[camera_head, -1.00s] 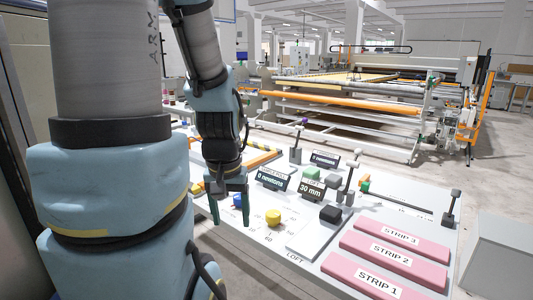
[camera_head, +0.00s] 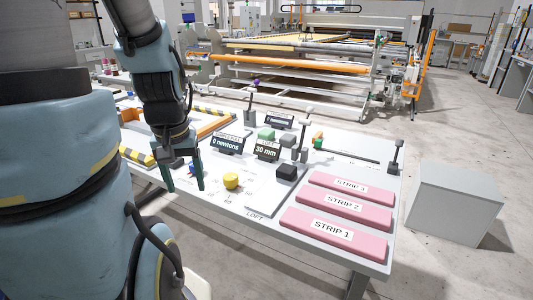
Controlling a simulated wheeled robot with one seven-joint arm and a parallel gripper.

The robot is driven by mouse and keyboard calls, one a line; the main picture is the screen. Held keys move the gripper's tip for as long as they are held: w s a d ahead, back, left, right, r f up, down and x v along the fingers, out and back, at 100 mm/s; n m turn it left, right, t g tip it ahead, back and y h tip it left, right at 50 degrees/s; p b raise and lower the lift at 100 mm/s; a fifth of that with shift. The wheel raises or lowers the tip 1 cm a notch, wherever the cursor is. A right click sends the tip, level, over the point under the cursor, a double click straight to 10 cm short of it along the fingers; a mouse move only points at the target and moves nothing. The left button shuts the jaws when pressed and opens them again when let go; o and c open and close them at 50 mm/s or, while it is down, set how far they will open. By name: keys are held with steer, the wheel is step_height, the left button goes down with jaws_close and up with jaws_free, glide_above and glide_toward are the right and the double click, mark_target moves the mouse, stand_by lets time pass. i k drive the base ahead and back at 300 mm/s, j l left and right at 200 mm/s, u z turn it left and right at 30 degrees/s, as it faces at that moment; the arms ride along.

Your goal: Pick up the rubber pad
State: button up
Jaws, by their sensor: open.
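My gripper (camera_head: 183,186) points down over the left part of the white bench top (camera_head: 235,212), its two dark green fingers apart and nothing between them. A yellow round knob (camera_head: 231,181) stands just right of the fingers. A black block (camera_head: 286,173) sits at the far end of a pale plate marked LOFT (camera_head: 268,196).
Pink pads marked STRIP 1 (camera_head: 332,233), STRIP 2 (camera_head: 344,205) and STRIP 3 (camera_head: 351,186) lie on the right. Upright levers (camera_head: 302,138) and displays (camera_head: 266,151) stand behind. A grey box (camera_head: 455,203) stands on the floor at right. A quilting machine is behind.

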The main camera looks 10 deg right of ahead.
mark_target(285, 171)
steer(key=k+l+u, duration=0.1)
steer(key=l+u, duration=0.15)
steer(key=l, duration=0.2)
steer(key=k+l+u, duration=0.1)
steer(key=l+u, duration=0.2)
steer(key=l, duration=0.15)
steer(key=k+l+u, duration=0.25)
steer(key=l, duration=0.15)
steer(key=k+l+u, duration=0.15)
steer(key=l+u, duration=0.15)
steer(key=l, duration=0.1)
